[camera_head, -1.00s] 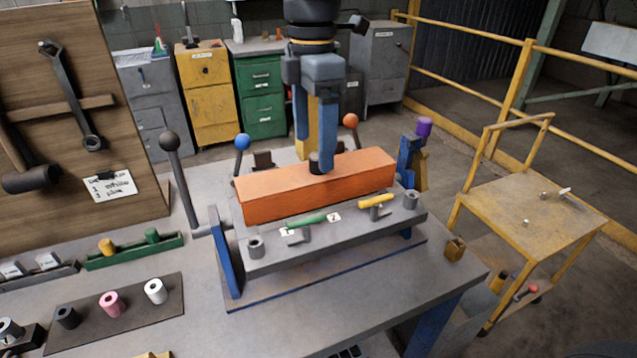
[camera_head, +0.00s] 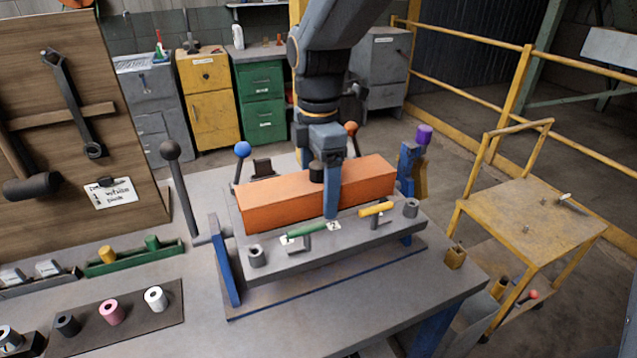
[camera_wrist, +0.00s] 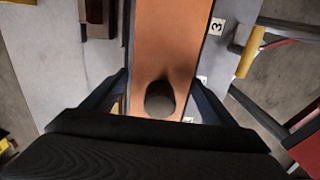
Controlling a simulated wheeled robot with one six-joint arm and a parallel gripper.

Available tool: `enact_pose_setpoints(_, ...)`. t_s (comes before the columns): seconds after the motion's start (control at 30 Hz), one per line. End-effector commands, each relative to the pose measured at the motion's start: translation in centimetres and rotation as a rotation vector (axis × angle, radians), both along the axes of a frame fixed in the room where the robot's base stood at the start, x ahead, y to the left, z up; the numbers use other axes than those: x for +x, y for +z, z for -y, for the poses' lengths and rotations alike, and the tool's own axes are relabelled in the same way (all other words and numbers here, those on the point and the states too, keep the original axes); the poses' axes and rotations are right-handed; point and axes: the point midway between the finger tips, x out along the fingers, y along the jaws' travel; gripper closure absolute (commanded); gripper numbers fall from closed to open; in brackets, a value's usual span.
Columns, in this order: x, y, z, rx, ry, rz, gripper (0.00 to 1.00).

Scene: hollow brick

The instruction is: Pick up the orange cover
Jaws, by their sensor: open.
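The orange cover (camera_head: 275,205) is a long block lying on the grey fixture plate (camera_head: 330,248), with a black knob (camera_head: 316,172) on its top. My gripper (camera_wrist: 158,100) is open and straddles the cover across its width. In the head view, one blue finger (camera_head: 332,195) hangs in front of the cover's near long face; the other is largely hidden behind the knob and cover. In the wrist view the cover (camera_wrist: 168,45) runs between the two fingers, with the knob (camera_wrist: 160,98) between them. Contact with the fingers cannot be told.
A green handle (camera_head: 305,231) and a yellow handle (camera_head: 376,209) stand along the fixture's near edge. Levers with black (camera_head: 170,150), blue (camera_head: 242,149) and orange balls surround it. A purple-topped clamp (camera_head: 424,135) stands at the right. A tool board (camera_head: 120,60) rises at the left.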

Motion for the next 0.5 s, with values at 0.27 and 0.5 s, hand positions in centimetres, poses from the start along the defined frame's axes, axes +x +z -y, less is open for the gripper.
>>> enact_pose_setpoints(0.27,0.02,-0.01,0.01,0.000,0.000,0.000,0.37)
enact_pose_setpoints(0.5,0.03,0.02,0.01,0.000,0.000,0.000,0.69)
